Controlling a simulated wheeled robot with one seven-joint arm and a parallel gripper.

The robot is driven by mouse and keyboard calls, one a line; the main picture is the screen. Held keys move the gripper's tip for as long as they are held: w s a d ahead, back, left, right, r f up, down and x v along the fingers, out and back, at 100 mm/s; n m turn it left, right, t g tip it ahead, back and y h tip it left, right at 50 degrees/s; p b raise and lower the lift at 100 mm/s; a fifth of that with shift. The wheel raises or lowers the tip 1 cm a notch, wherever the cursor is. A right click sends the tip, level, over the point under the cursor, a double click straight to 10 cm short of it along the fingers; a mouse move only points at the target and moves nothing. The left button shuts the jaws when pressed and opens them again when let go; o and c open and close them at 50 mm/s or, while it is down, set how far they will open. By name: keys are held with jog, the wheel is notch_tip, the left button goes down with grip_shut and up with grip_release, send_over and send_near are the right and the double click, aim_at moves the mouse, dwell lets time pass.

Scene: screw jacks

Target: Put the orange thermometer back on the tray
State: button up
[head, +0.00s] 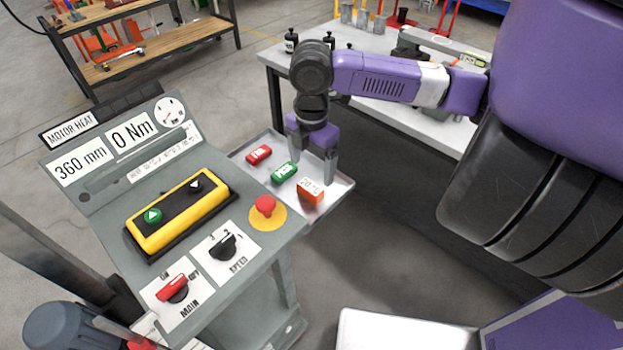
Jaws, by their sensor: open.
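The orange thermometer (310,192), a small block with a pale display face, is at the right part of the small metal tray (341,191) on the side of the grey control console. It appears to rest on the tray surface. My gripper (314,168) points down over the tray, just behind the thermometer. Its fingers are apart, with one finger close to the thermometer's right rear side. I cannot tell whether that finger touches it. Nothing is seen held between the fingers.
A red device (259,154) and a green device (284,172) lie on the same tray, left of the thermometer. The console (230,275) with a red stop button (265,206) stands close in front. A worktable (270,58) with black weights is behind my arm.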

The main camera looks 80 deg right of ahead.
aim_at(311, 186)
jog(key=shift+r, duration=2.3)
